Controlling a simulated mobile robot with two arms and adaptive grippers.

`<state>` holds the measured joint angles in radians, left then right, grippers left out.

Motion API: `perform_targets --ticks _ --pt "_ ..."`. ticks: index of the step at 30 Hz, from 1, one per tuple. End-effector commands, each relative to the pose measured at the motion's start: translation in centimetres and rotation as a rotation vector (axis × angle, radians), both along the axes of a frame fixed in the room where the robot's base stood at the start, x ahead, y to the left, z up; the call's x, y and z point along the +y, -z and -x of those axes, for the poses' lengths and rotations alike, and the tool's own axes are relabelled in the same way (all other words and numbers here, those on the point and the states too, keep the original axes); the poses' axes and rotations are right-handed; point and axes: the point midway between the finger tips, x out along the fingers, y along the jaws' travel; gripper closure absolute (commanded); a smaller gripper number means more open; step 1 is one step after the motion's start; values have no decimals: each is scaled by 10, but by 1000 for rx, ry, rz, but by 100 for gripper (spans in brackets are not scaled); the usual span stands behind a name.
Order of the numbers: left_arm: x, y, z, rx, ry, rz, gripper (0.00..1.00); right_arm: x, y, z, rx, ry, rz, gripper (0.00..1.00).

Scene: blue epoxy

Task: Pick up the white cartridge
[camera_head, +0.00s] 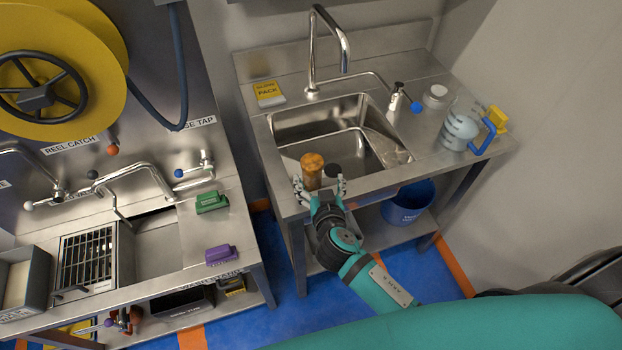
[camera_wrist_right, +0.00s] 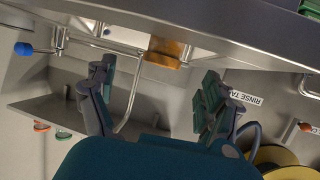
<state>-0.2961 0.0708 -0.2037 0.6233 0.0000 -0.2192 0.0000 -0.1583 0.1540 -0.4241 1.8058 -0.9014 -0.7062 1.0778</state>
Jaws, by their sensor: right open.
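No thing in view is clearly a white cartridge. A short white round container (camera_head: 436,96) stands at the back right of the sink counter, well away from my right gripper. My right gripper (camera_head: 320,183) is open at the front edge of the sink counter. An amber cylinder (camera_head: 312,168) stands just beyond its fingertips, nearer the left finger in the head view. In the right wrist view the amber cylinder (camera_wrist_right: 166,50) shows past the spread fingers (camera_wrist_right: 160,82), with nothing held between them. My left gripper is not in view.
The sink basin (camera_head: 330,125) lies behind the amber cylinder, under a tall faucet (camera_head: 343,50). A soap bottle (camera_head: 396,98), a clear jug with blue handle (camera_head: 461,128) and a yellow pack (camera_head: 268,93) stand on the counter. A blue bucket (camera_head: 408,207) sits below.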

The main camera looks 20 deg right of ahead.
Motion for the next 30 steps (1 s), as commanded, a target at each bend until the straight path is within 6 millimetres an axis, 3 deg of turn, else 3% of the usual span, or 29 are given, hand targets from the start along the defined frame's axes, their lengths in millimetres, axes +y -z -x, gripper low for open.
perform_targets --ticks 3,10,15,19,29,30 --pt "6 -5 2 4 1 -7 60 -2 4 -16 -1 -1 2 15" --pt "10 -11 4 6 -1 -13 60 -3 7 -30 -2 -2 2 15" --pt "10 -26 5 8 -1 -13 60 -4 6 -55 -1 -1 4 15" --pt "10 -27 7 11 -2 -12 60 -6 15 -69 -1 -1 3 15" --pt "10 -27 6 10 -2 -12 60 -6 19 -74 0 -1 0 15" --pt "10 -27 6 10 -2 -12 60 -6 19 -74 0 -1 1 19"
